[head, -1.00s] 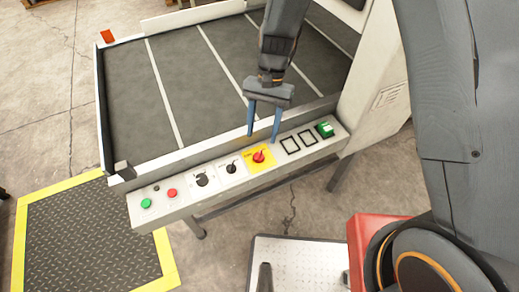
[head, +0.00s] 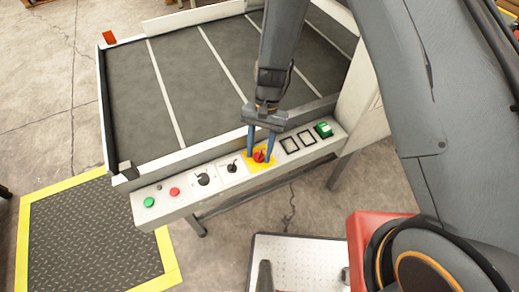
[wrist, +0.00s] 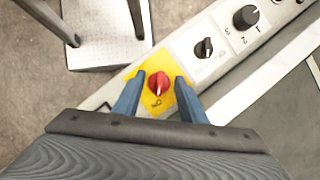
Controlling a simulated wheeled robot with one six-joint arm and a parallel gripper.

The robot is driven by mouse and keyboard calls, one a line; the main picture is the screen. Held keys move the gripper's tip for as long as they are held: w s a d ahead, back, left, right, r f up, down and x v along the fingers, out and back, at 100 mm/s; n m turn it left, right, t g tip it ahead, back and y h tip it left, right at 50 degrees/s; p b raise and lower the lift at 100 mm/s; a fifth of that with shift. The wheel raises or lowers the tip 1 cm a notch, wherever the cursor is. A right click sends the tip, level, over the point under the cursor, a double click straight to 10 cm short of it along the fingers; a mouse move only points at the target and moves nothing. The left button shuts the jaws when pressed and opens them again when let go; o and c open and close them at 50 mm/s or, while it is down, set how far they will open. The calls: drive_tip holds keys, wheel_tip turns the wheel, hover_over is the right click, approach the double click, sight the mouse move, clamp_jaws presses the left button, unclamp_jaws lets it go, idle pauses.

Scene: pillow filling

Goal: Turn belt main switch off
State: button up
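The belt main switch (head: 259,155) is a red rotary knob on a yellow plate, on the white control panel along the belt's front edge. In the wrist view the red knob (wrist: 158,84) sits between my two blue fingers, its white mark pointing toward the plate's lettering. My gripper (head: 259,160) is open, with one finger on each side of the knob; a gap shows between knob and fingers. The fingertips are down close to the yellow plate (wrist: 146,71). I cannot tell whether they touch it.
On the panel (head: 180,206) are a green button (head: 149,202), a red button (head: 175,191), two black rotary knobs (head: 203,180), two black-framed squares and a green switch (head: 323,129). The grey belt (head: 190,90) lies behind. A yellow-edged mat (head: 80,240) lies at left.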

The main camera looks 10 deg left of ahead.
drive_tip(key=c, duration=0.7)
drive_tip(key=n+h+b, duration=0.1)
drive_tip(key=n, duration=0.2)
drive_tip(key=shift+a+n+h, duration=0.1)
drive_tip(key=shift+n+h, duration=0.2)
drive_tip(key=shift+n, duration=0.1)
drive_tip(key=n+h, duration=0.1)
drive_tip(key=n, duration=0.2)
drive_tip(key=shift+a+n, duration=0.1)
drive_tip(key=shift+n, duration=0.3)
drive_tip(key=n+h, duration=0.1)
drive_tip(key=n, duration=0.1)
drive_tip(key=n+t, duration=0.1)
drive_tip(key=n, duration=0.2)
drive_tip(key=shift+a+h, duration=0.1)
drive_tip(key=shift+h, duration=0.3)
drive_tip(key=n+t, duration=0.1)
drive_tip(key=n, duration=0.1)
drive_tip(key=n+t, duration=0.1)
drive_tip(key=n, duration=0.2)
drive_tip(key=shift+s+h, duration=0.1)
drive_tip(key=shift+h, duration=0.3)
drive_tip(key=o, duration=1)
